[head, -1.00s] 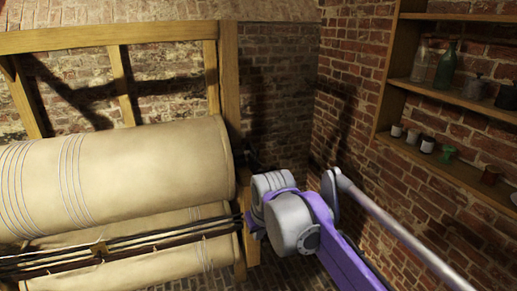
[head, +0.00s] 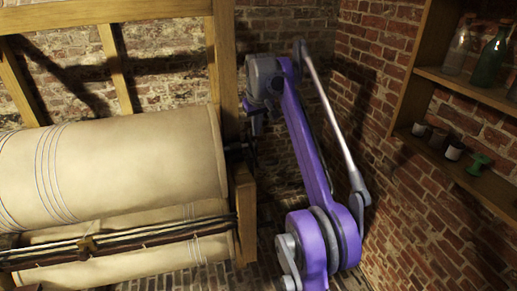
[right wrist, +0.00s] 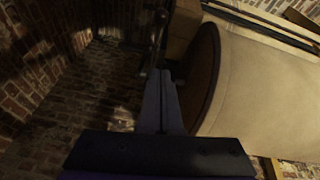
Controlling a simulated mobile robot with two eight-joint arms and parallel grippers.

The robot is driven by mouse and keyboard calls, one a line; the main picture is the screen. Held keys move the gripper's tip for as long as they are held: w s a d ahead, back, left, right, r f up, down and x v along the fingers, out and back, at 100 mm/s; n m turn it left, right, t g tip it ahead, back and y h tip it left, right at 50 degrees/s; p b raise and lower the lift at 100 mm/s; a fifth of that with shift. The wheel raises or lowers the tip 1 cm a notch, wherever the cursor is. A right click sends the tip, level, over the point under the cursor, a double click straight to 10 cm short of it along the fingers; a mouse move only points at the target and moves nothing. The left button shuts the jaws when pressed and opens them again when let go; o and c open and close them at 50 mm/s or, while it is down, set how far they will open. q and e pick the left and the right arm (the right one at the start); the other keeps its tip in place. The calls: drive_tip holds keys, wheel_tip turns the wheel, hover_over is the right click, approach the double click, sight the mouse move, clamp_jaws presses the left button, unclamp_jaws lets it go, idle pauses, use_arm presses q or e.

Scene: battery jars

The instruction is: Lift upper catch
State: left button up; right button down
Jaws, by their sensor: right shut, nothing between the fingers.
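A large cream roller (head: 120,165) lies across the left of the head view, and its dark end disc shows in the right wrist view (right wrist: 207,75). Dark metal parts (head: 240,149) sit at its right end, by the wooden post. They also show dimly in the right wrist view (right wrist: 158,35); I cannot make out the upper catch among them. My right gripper (head: 256,133) points down just right of the post, close to these parts. In the right wrist view its fingers (right wrist: 165,75) are together and empty beside the roller's end. My left gripper is out of view.
A wooden frame (head: 225,60) surrounds the roller. A lower roller (head: 150,260) lies beneath, with a dark bar (head: 150,238) in front. Brick walls close in behind and right. A shelf (head: 470,88) with bottles and jars hangs right. Brick floor shows below the gripper.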

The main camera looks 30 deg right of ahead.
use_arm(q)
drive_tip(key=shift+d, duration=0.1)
use_arm(e)
drive_tip(key=shift+w+d+r, duration=0.1)
drive_tip(key=shift+w+d, duration=0.15)
drive_tip(key=shift+w, duration=0.1)
drive_tip(key=shift+s+a, duration=0.1)
drive_tip(key=shift+s, duration=0.05)
drive_tip(key=b, duration=0.4)
hover_over(259, 163)
wheel_tip(259, 163, down, 11)
drive_tip(key=shift+s+a+f, duration=0.1)
drive_tip(key=shift+s+a, duration=0.1)
drive_tip(key=shift+s, duration=0.35)
drive_tip(key=shift+s+a+f, duration=0.1)
drive_tip(key=shift+s+a, duration=0.05)
drive_tip(key=shift+s, duration=0.35)
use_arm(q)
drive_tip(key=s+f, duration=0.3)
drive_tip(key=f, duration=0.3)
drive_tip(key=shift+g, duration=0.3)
use_arm(e)
drive_tip(key=shift+w+f, duration=0.1)
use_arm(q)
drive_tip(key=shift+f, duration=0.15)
